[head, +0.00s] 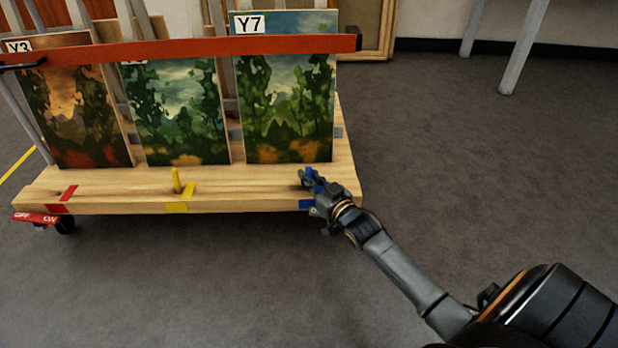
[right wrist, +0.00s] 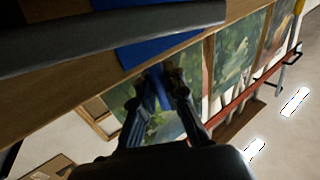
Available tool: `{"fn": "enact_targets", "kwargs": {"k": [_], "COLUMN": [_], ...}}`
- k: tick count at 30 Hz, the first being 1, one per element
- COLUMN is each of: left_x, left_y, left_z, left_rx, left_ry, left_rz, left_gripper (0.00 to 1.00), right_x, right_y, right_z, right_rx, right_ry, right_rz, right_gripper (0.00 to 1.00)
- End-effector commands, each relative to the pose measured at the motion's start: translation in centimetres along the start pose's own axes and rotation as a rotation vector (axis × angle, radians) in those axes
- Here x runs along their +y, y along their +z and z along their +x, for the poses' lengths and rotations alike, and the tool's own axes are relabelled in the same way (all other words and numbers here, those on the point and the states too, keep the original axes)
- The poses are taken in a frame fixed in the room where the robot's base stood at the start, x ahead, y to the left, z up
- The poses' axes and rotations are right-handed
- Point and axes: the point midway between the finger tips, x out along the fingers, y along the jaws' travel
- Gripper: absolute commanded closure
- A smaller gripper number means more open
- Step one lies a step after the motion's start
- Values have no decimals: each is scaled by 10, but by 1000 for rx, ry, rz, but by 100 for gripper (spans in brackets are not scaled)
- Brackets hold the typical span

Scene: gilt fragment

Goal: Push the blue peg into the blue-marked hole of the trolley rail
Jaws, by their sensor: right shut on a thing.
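The trolley rail (head: 240,192) is a light wooden board along the front of the trolley. A blue mark (head: 306,204) is on its front edge near the right end and also shows large in the right wrist view (right wrist: 150,47). My right gripper (head: 308,181) is at that end of the rail, shut on the blue peg. The blue peg (right wrist: 160,88) shows between the fingers in the right wrist view. The gripper covers the blue-marked hole, so I cannot tell whether the peg's tip is in it. My left gripper is not in view.
A yellow peg (head: 176,180) stands upright by the yellow mark (head: 177,207). A red mark (head: 68,193) is at the left.

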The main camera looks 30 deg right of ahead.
Motion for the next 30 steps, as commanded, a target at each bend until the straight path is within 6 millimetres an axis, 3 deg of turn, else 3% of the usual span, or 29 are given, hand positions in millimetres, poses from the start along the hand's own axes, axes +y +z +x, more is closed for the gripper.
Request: {"fn": "enact_targets", "kwargs": {"k": [1,4,16,30], "left_x": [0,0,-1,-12], "left_y": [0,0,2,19], "left_z": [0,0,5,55], "left_rx": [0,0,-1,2], "left_ry": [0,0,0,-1], "left_rz": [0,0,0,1], "left_gripper": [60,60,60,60], "right_x": [0,0,-1,0], "right_y": [1,1,-3,-5], "right_z": [0,0,-5,-96], "right_rx": [-1,-1,-2,-4], "right_ry": [0,0,0,1], "right_rz": [0,0,1,0], "right_gripper": [84,66,66,66]}}
